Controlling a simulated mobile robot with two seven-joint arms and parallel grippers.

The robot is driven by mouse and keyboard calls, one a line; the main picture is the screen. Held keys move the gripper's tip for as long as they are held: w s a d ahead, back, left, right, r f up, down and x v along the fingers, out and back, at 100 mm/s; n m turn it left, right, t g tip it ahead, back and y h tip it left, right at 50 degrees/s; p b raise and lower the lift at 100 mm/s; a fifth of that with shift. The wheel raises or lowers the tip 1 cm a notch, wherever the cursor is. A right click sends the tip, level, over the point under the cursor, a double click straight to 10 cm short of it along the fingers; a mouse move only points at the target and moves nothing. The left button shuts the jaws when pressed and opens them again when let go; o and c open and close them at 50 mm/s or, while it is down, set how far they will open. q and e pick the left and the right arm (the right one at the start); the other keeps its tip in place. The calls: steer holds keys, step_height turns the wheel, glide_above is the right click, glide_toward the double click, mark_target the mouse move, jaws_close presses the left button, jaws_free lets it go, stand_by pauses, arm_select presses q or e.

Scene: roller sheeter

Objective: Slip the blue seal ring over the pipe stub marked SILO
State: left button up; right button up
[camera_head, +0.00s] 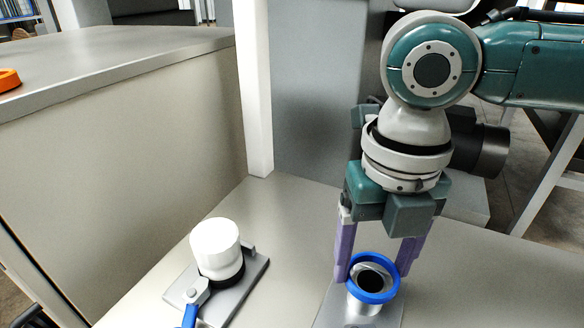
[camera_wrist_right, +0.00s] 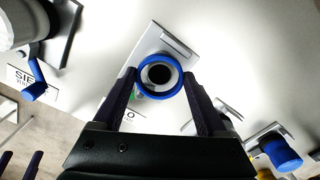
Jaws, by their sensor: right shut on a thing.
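The blue seal ring (camera_head: 374,297) is between the finger tips of my right gripper (camera_head: 373,271), which points down and is shut on it. In the head view the ring sits at the top of a silver pipe stub (camera_head: 362,309) on a grey plate. In the right wrist view the ring (camera_wrist_right: 160,56) surrounds the stub's dark bore (camera_wrist_right: 159,74), roughly centred. I cannot tell whether it is around the rim or just above it. The stub's label is mostly hidden; only an "O" shows in the wrist view.
A white cylinder with a black collar (camera_head: 216,248) and blue-handled lever (camera_head: 191,312) stands on a plate to the left. A label starting "SIE" (camera_wrist_right: 24,80) lies near it. A blue capped part (camera_wrist_right: 280,152) is at lower right in the wrist view. A grey cabinet (camera_head: 130,150) rises at left.

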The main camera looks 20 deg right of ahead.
steer(key=shift+f, duration=0.4)
steer(key=shift+f, duration=0.2)
stand_by(0.3)
steer(key=o, duration=1.2)
steer(key=shift+o, duration=0.2)
step_height(320, 180, up, 10)
steer(key=p, duration=0.2)
